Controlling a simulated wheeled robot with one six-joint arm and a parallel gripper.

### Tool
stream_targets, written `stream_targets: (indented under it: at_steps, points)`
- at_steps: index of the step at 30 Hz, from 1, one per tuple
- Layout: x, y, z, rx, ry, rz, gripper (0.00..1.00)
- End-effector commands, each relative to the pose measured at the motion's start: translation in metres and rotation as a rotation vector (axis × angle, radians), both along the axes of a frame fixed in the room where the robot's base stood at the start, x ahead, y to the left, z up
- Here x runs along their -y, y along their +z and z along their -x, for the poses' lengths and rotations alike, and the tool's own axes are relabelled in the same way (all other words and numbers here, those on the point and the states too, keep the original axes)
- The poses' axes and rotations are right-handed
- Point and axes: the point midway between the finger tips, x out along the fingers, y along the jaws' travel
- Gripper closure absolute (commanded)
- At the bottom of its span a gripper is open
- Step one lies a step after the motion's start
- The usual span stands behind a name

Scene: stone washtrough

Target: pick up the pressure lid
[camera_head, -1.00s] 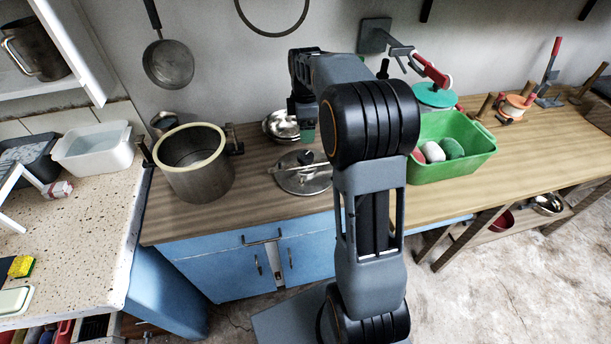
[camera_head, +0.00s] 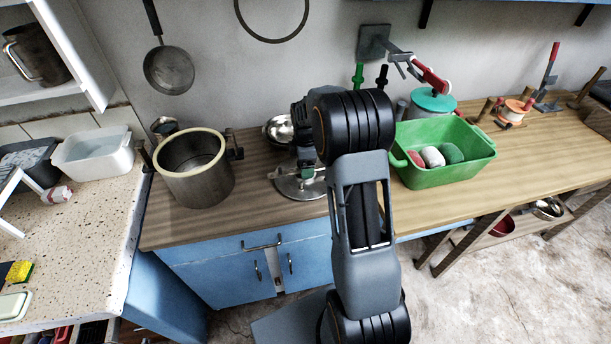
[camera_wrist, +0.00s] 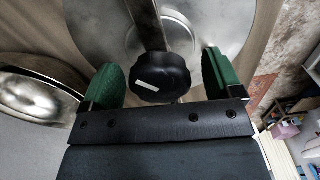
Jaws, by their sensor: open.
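The pressure lid (camera_head: 297,187) is a round metal disc lying on the wooden counter, right of the big pot; my arm hides part of it in the head view. In the wrist view the lid (camera_wrist: 95,25) fills the top, with a metal bar across it and a black lobed knob (camera_wrist: 160,77) at its middle. My gripper (camera_wrist: 163,70) is open, its green finger pads on either side of the knob with gaps left and right. In the head view my gripper (camera_head: 308,172) is over the lid, partly hidden by my arm.
A tall pot (camera_head: 195,185) with a pale rim stands left of the lid. Metal bowls (camera_head: 279,130) sit behind it. A green tub (camera_head: 440,170) with coloured rolls is on the right. Bare counter (camera_head: 240,205) lies in front of the pot and lid.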

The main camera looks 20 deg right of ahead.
Motion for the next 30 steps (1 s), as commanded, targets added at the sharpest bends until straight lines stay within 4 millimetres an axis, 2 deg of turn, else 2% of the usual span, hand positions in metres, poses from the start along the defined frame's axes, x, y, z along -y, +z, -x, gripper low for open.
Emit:
stream_targets:
  at_steps: [4,12,30]
  points:
    - [-0.0001,-0.0115,0.0004,-0.001,0.0,0.0,0.15]
    - [0.0,-0.0132,0.0003,0.0,0.0,0.0,0.15]
    - [0.0001,-0.0128,0.0001,0.0,0.0,0.0,0.72]
